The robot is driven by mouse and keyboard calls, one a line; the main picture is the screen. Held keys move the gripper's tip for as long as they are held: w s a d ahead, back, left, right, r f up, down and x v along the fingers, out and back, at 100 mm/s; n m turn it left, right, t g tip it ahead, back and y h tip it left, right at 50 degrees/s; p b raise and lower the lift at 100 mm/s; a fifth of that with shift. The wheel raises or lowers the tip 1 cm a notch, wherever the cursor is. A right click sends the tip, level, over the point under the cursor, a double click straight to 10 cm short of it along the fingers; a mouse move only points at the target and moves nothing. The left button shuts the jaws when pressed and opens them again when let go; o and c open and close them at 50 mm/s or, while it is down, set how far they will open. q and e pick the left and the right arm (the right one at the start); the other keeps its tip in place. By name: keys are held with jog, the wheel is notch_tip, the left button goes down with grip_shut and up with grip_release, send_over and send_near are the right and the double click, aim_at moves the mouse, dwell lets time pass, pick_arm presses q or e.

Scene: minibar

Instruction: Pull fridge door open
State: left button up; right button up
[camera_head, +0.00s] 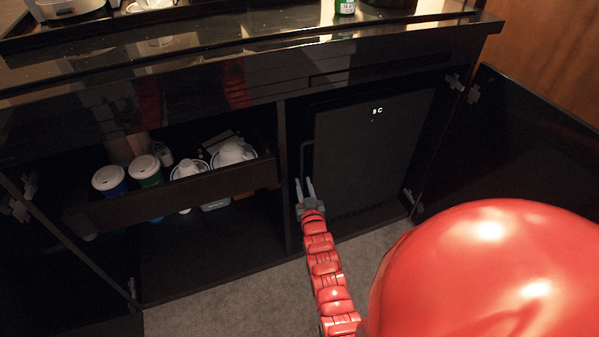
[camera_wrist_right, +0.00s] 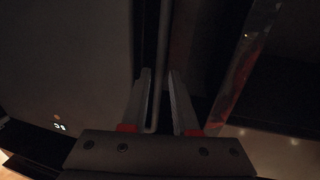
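The dark grey fridge door (camera_head: 370,150) is shut inside the right cabinet bay, with a lit display reading 5C near its top. Its thin dark vertical handle (camera_head: 303,155) runs along the door's left edge. My right gripper (camera_head: 306,187) is at the lower part of this handle, its fingers pointing up in the head view. In the right wrist view, the handle bar (camera_wrist_right: 163,60) passes between the two fingers of the open gripper (camera_wrist_right: 160,98), with gaps visible on both sides. The fridge display shows at lower left there. My left gripper is not in view.
An open cabinet door (camera_head: 510,140) stands to the right of the fridge. A pulled-out drawer (camera_head: 190,198) with lidded cups and bowls is at the left. My red body part covers the lower right.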

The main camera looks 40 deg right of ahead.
jog(key=b+x, duration=0.1)
jog(key=x, duration=0.6)
jog(key=shift+w+b, duration=0.2)
jog(key=shift+b, duration=0.15)
jog(key=shift+d, duration=0.15)
grip_shut()
dwell(0.9)
